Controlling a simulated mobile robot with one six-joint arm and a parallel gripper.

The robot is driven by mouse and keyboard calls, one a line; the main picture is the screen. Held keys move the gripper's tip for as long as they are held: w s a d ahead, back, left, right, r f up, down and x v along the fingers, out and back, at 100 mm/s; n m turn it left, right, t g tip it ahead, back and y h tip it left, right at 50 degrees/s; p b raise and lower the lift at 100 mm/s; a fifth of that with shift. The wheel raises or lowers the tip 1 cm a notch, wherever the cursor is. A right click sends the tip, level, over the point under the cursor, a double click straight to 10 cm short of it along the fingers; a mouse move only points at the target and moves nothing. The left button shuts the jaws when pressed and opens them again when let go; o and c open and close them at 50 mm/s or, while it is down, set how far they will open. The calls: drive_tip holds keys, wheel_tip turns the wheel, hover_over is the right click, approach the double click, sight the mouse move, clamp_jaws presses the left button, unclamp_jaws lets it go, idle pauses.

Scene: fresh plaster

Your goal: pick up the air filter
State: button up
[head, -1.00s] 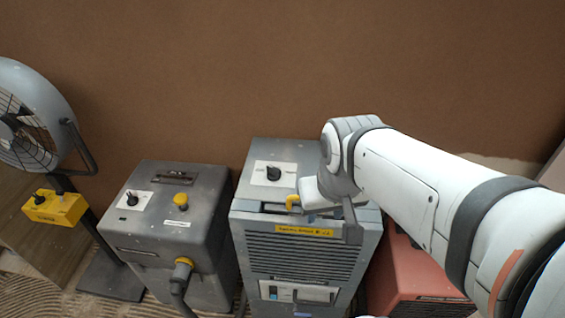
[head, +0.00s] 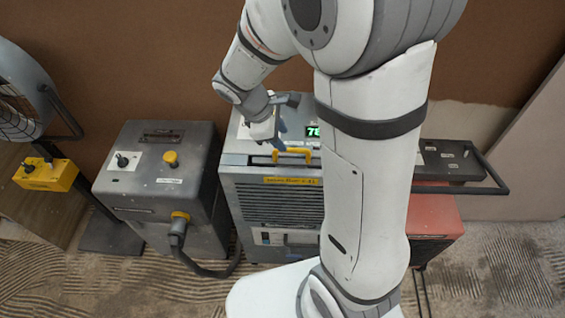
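A grey dehumidifier-like machine (head: 235,160) stands against the brown wall, partly behind my arm. A yellow handle (head: 292,153) sticks up from a slot at the front of its top, above a yellow label (head: 290,181). This may be the grip of the air filter; no filter body shows. My gripper (head: 281,128) is over the machine's top, just behind and above the handle, pointing down. It looks close to the handle, but I cannot tell whether they touch. Its finger gap is not clear from this angle.
A dark grey box (head: 160,185) with a yellow-collared hose stands to the left, with a fan (head: 20,100) and yellow box (head: 46,174) beyond. A red unit (head: 435,222) with a black bar handle is at right. A green display (head: 313,131) is lit.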

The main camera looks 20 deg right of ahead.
sight(292, 149)
drive_tip(key=x, duration=0.7)
drive_tip(key=shift+s+d+f+p, duration=0.1)
drive_tip(key=shift+d+f+p, duration=0.1)
drive_tip(key=shift+f+p, duration=0.1)
drive_tip(key=shift+c, duration=0.5)
clamp_jaws()
drive_tip(key=shift+r, duration=0.1)
